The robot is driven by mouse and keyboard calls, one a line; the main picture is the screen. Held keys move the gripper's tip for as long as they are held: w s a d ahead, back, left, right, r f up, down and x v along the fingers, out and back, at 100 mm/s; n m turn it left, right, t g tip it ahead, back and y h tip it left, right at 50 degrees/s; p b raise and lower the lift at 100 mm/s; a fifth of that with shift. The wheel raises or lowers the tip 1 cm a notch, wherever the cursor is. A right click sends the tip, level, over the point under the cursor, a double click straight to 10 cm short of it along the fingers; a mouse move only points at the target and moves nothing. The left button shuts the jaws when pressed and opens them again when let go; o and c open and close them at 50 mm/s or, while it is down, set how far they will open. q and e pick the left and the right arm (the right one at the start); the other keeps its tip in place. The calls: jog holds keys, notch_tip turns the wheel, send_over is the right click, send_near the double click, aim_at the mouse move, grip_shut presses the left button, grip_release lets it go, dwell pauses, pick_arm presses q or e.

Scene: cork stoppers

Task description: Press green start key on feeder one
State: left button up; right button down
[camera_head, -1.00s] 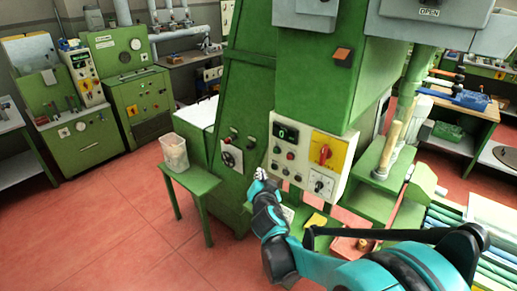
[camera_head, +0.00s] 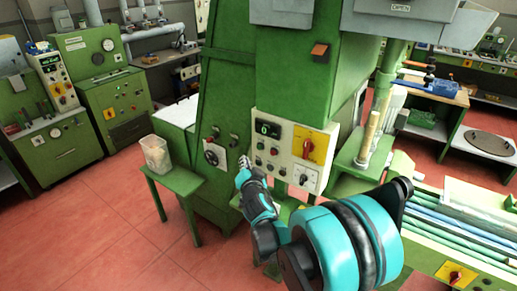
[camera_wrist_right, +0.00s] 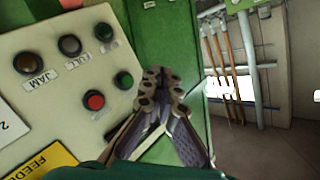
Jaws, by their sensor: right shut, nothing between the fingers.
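The cream control panel (camera_head: 292,150) is on the front of the green machine in the head view. In the right wrist view, a green key (camera_wrist_right: 124,80) sits above and right of a red key (camera_wrist_right: 94,100) on this panel. My right gripper (camera_head: 243,162) is shut and empty, near the panel's lower left edge. In the right wrist view, the tips of my right gripper (camera_wrist_right: 164,84) appear just right of the green key. I see no contact; the depth gap is unclear. The yellow feeder label (camera_wrist_right: 42,160) is cut off. My left gripper is out of view.
Several indicator lamps, including JAM (camera_wrist_right: 28,62) and FULL (camera_wrist_right: 69,45), sit above the keys. A red switch on a yellow plate (camera_head: 309,145) is on the panel's right. A small green table (camera_head: 178,183) bears a clear container (camera_head: 155,153) at left.

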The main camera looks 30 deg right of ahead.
jog(key=shift+w+d, duration=0.35)
jog(key=shift+d, duration=0.5)
jog(key=shift+w+d, duration=0.35)
jog(key=shift+d, duration=0.5)
jog(key=shift+w+d, duration=0.35)
jog(key=shift+d, duration=0.5)
jog(key=shift+d, duration=0.15)
jog(key=shift+w+d, duration=0.2)
jog(key=shift+d, duration=0.05)
jog(key=shift+w+d+b, duration=0.15)
jog(key=shift+d+b, duration=0.15)
jog(key=shift+d, duration=0.1)
dwell(0.3)
jog(key=shift+s+a, duration=0.35)
jog(key=shift+a, duration=0.45)
jog(key=shift+a, duration=0.1)
jog(key=shift+s+a, duration=0.3)
jog(key=shift+a, duration=0.45)
jog(key=shift+s+a, duration=0.35)
jog(key=shift+a, duration=0.4)
jog(key=shift+s+a, duration=0.3)
jog(key=shift+a, duration=0.45)
